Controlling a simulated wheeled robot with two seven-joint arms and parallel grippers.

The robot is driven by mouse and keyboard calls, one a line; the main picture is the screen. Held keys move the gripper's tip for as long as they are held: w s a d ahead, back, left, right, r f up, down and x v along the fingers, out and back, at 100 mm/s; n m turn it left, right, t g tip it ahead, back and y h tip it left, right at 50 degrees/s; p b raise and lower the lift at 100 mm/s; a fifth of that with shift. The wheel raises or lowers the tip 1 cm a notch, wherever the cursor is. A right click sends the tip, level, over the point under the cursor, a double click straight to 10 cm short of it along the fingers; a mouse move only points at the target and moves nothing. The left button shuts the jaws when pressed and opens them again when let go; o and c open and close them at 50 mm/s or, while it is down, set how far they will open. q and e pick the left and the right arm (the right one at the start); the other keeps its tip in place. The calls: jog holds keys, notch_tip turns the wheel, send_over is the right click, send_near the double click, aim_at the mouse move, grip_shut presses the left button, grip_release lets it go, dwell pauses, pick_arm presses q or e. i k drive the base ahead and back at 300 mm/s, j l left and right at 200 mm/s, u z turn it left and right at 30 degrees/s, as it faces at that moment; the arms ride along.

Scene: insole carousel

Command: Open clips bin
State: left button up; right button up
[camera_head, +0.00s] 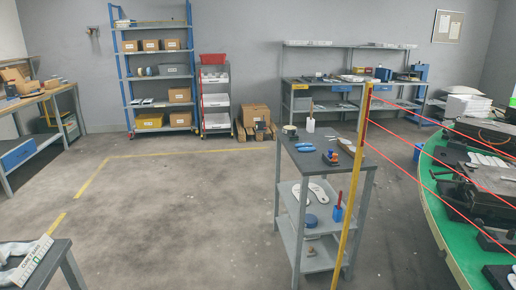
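No bin in the camera_head view carries a label I can read as clips. All are far off, and I cannot tell whether any has a lid or is open. Neither of my grippers is in view.
A grey shelved cart (316,160) stands ahead with small tools and white insoles (309,191). A yellow post (353,190) with red beams guards the green carousel (438,205) at right. A table corner with a white sign (32,263) is at lower left. The left-centre floor is clear.

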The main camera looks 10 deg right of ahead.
aim_at(359, 70)
jog(key=i+u, duration=0.1)
jog(key=i, duration=1.3)
jog(key=i+u, duration=0.2)
jog(key=i, duration=0.5)
jog(key=i+l+u, duration=0.15)
jog(key=i, duration=1.25)
jog(key=i+j, duration=0.15)
jog(key=i, duration=0.55)
jog(key=i+z, duration=0.4)
jog(key=i, duration=1)
jog(key=i+z, duration=0.3)
jog(key=i, duration=0.15)
jog(key=i+j+z, duration=0.1)
jog(key=i+z, duration=0.2)
jog(key=i, duration=0.2)
jog(key=i+j+z, duration=0.2)
jog(key=i+z, duration=0.15)
jog(key=i+l+z, duration=0.15)
jog(key=i+z, duration=0.6)
jog(key=i, duration=0.15)
jog(key=i+j+z, duration=0.15)
jog(key=i+z, duration=0.25)
jog(key=i, duration=1.6)
jog(key=i+u, duration=0.1)
jog(key=i, duration=0.7)
jog(key=i+l+u, duration=0.1)
jog(key=i, duration=0.65)
jog(key=l, duration=0.1)
